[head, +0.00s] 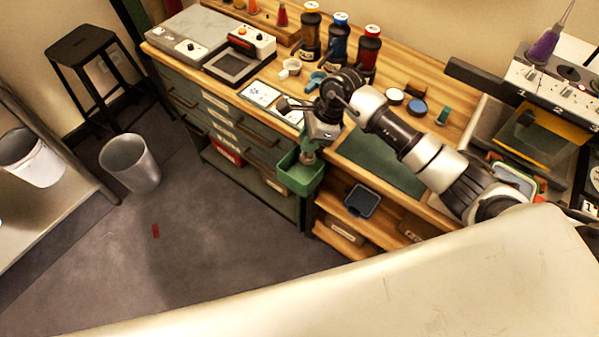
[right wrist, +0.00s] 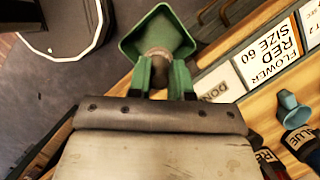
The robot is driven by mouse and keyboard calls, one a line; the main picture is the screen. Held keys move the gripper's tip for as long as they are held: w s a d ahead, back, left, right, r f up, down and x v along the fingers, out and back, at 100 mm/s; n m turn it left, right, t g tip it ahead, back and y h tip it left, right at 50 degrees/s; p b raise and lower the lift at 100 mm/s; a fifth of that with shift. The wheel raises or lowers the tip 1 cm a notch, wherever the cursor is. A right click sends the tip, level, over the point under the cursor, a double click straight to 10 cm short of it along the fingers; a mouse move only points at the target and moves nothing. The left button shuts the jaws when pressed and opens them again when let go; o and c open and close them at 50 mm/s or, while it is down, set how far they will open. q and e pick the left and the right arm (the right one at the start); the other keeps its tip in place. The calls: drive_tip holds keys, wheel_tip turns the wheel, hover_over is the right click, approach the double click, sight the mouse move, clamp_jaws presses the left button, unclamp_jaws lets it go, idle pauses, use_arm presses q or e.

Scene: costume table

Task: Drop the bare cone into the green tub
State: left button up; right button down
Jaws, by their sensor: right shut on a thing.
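The green tub (head: 301,179) hangs at the front edge of the workbench, beside the drawers. Its open top also shows in the right wrist view (right wrist: 135,42). My right gripper (head: 309,146) points down over the tub, its fingers closed around a small grey-brown cone (right wrist: 157,54). In the head view the cone (head: 308,157) appears at the tub's mouth; I cannot tell whether its lower end is below the rim. My left gripper is not in view.
Yellow, blue and red-capped bottles (head: 339,40) stand farther back. A grey bin (head: 130,163) stands on the floor at left.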

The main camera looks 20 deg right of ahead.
wheel_tip(320, 180, down, 2)
drive_tip(key=shift+f+b, duration=0.1)
drive_tip(key=shift+b, duration=0.25)
drive_tip(key=c, duration=0.9)
unclamp_jaws()
drive_tip(key=shift+c, duration=0.2)
drive_tip(key=b+v, duration=0.1)
drive_tip(key=v, duration=1)
